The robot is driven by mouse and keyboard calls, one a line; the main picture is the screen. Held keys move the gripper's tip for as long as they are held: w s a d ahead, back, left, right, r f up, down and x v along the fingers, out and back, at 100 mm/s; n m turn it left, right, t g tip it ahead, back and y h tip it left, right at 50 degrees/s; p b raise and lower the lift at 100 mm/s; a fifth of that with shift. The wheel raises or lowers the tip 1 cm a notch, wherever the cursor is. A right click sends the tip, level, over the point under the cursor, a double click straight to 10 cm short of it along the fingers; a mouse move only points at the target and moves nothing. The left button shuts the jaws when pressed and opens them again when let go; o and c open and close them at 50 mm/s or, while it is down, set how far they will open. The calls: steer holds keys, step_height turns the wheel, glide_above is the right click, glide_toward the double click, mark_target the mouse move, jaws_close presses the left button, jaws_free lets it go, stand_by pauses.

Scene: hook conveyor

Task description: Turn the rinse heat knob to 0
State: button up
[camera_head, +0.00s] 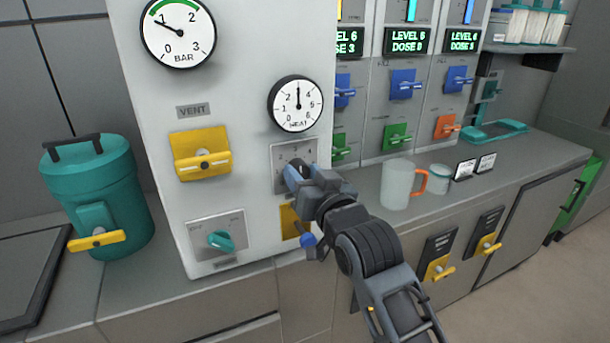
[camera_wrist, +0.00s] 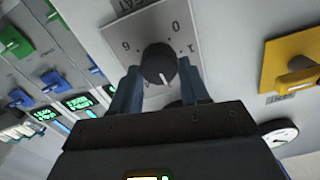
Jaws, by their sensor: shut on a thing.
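The heat knob (camera_wrist: 157,60) is a round dark knob with a white pointer line, on a pale square dial plate (camera_wrist: 145,22). In the wrist view the plate shows 6, 0 and 1; the other numbers are hidden. The pointer line faces the lower edge of the picture, towards my wrist and away from the 0. My gripper (camera_wrist: 160,80) is shut on the knob, one blue-grey finger on each side. In the head view my gripper (camera_head: 299,175) covers the knob and part of its plate (camera_head: 283,153).
The HEAT gauge (camera_head: 296,104) above has its needle pointing straight up. A yellow VENT handle (camera_head: 202,155) and a teal knob (camera_head: 220,241) are to the left. A yellow part (camera_head: 290,222) sits below my gripper. A mug (camera_head: 398,184) stands on the counter to the right.

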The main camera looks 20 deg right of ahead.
steer(key=n, duration=0.7)
steer(key=shift+a+n, duration=0.1)
steer(key=shift+n, duration=0.2)
steer(key=n, duration=0.4)
steer(key=shift+a+f+n, duration=0.1)
steer(key=shift+n, duration=0.2)
steer(key=shift+f+n, duration=0.2)
steer(key=shift+n, duration=3.2)
steer(key=shift+f+n, duration=0.15)
steer(key=shift+n, duration=3.25)
